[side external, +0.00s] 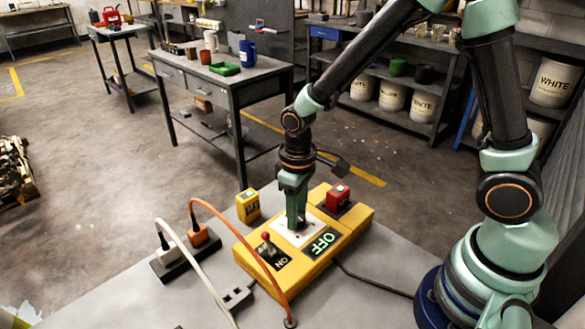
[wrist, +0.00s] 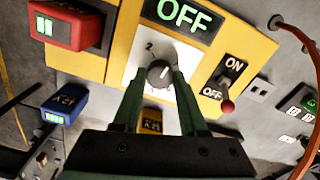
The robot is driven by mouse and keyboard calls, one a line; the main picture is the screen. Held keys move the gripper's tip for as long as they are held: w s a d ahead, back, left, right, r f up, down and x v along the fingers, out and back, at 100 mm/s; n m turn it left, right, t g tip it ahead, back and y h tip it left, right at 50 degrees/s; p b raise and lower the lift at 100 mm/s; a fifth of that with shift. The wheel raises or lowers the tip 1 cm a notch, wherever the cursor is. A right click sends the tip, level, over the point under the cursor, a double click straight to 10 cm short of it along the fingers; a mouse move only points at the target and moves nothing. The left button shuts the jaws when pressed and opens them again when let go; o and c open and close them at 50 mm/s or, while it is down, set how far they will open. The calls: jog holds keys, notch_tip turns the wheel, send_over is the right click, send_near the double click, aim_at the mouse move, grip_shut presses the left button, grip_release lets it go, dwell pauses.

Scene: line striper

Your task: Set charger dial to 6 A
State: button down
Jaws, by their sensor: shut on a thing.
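The yellow charger box (side external: 357,219) sits on the grey bench. Its dial is a round grey knob (wrist: 159,73) with a pale pointer mark, on a white plate (wrist: 135,73). A "2" shows on the plate; other marks are hidden by my fingers or too small to read. My gripper (side external: 296,226) points down at the plate, and in the wrist view its fingers (wrist: 158,78) are shut on the knob from both sides. The charger display (side external: 321,243) reads OFF. The side view hides the knob behind my fingers.
A red-tipped toggle (wrist: 228,106) stands beside the dial, leaning to its OFF label. A red battery (side external: 338,195) sits on the box's far end. A yellow battery (side external: 248,205) and a blue battery (wrist: 66,104) stand nearby. An orange cable (side external: 250,247) passes close by the box.

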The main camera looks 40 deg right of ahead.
jog(key=m, duration=0.6)
jog(key=shift+s, duration=0.1)
jog(key=m, duration=0.6)
jog(key=shift+m, duration=0.4)
jog(key=m, duration=1.2)
jog(key=shift+d, duration=0.2)
jog(key=shift+c, duration=2.2)
grip_release()
